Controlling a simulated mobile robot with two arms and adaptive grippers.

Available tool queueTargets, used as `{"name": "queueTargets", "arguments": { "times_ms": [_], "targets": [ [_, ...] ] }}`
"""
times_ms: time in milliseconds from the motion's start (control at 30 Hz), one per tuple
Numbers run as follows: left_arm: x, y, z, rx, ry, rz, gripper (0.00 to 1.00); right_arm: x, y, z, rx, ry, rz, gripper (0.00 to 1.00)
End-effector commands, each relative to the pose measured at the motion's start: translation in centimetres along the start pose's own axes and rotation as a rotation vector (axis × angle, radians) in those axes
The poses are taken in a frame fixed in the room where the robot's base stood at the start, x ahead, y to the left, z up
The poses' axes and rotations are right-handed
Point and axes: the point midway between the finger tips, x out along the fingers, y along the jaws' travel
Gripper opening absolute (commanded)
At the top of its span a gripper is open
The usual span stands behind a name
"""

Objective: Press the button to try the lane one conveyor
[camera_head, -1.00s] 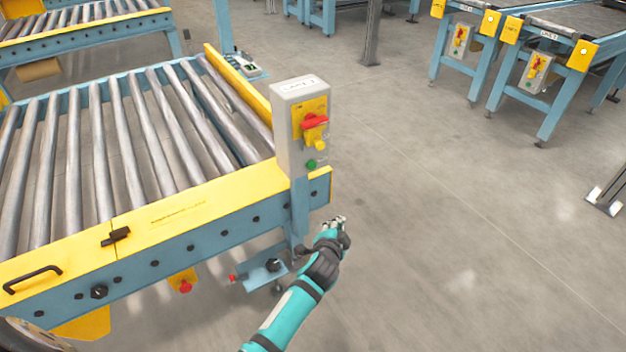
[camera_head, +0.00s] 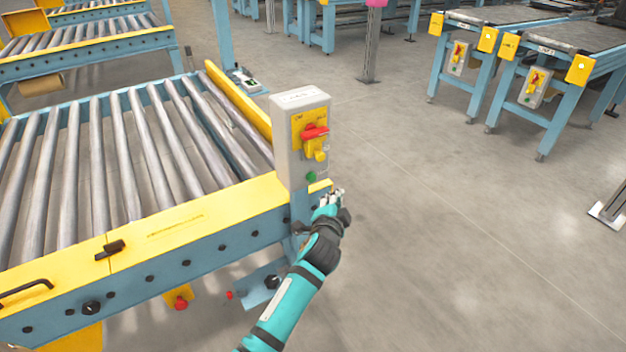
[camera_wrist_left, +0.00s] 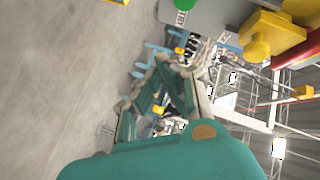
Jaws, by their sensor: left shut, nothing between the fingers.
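A grey control box (camera_head: 301,140) stands at the near right corner of the roller conveyor (camera_head: 150,222). It carries a red and yellow switch (camera_head: 313,133) and, below it, a green button (camera_head: 311,176). In the left wrist view the green button (camera_wrist_left: 184,4) shows at the top edge beside a "TRY" label (camera_wrist_left: 181,18), with a yellow knob (camera_wrist_left: 258,45) to the right. My left gripper (camera_head: 333,196) is shut and empty, just below and to the right of the button, apart from it. My right gripper is out of view.
The conveyor's yellow and blue frame lies left of my left arm. A red button on a yellow bracket (camera_head: 181,300) sits under its front rail. Other conveyors (camera_head: 545,50) with similar boxes stand at the back right.

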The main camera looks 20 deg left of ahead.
Motion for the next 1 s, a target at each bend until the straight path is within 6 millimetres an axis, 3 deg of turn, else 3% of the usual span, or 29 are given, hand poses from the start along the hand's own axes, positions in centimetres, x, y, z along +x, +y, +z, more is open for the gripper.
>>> {"name": "queueTargets", "arguments": {
  "times_ms": [233,400,1000],
  "targets": [
    [2.6,-1.8,1.9,0.002,0.000,-0.002,0.00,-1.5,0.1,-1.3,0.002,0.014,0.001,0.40],
    [3.7,-2.7,2.7,0.001,-0.001,0.001,0.00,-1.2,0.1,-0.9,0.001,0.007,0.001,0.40],
    [4.4,-3.1,3.2,-0.001,0.000,0.001,0.00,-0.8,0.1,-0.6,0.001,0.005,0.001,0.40]
  ]
}}
